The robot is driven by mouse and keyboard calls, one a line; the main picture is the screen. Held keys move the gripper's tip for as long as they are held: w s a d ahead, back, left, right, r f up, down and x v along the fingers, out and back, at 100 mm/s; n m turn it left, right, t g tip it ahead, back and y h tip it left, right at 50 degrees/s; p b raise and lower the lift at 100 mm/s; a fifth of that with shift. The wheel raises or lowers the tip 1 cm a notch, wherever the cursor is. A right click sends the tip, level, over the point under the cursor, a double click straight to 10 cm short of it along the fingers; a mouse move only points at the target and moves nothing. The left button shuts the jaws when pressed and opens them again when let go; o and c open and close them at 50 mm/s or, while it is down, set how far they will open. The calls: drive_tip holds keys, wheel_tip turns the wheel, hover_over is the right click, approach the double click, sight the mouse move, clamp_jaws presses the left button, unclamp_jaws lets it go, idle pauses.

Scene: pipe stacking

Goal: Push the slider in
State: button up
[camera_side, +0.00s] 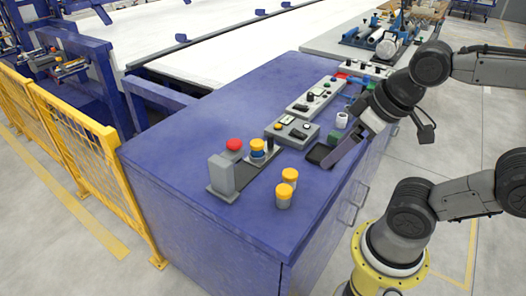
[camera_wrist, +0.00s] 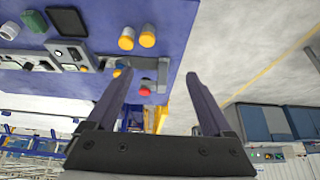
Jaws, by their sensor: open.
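The slider assembly is a grey upright block (camera_side: 221,174) with a dark rail at the left end of the blue bench. A red-topped piece (camera_side: 234,146) is at the block, and a yellow-topped piece with a blue ring (camera_side: 257,149) stands beside it at the rail. In the wrist view the grey block (camera_wrist: 162,74) and red top (camera_wrist: 145,91) show between and beyond my fingers. My gripper (camera_side: 331,163) is open and empty, over the bench's right edge near a dark tray, apart from the slider. Its two fingers are spread in the wrist view (camera_wrist: 158,76).
Two yellow-topped grey pipes (camera_side: 289,178) (camera_side: 283,196) stand on the bench right of the slider. A dark tray (camera_side: 318,153), a white cup (camera_side: 341,120) and control boxes (camera_side: 292,130) lie farther back. The front of the bench top is clear. A yellow fence (camera_side: 75,135) stands left.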

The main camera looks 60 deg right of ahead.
drive_tip(key=c, duration=0.3)
drive_tip(key=shift+n, duration=0.4)
drive_tip(key=w+r, duration=0.2)
drive_tip(key=r, duration=0.1)
drive_tip(key=w+r, duration=0.1)
drive_tip(key=r, duration=0.1)
drive_tip(key=shift+d, duration=0.1)
drive_tip(key=shift+c, duration=0.6)
drive_tip(key=w+d+r, duration=0.1)
drive_tip(key=w+r, duration=0.2)
drive_tip(key=w, duration=0.2)
drive_tip(key=m+g, duration=0.3)
drive_tip(key=g, duration=0.3)
hover_over(271, 135)
wheel_tip(271, 135, down, 18)
wheel_tip(271, 135, down, 13)
drive_tip(key=shift+w+f, duration=0.1)
drive_tip(key=shift+f, duration=0.1)
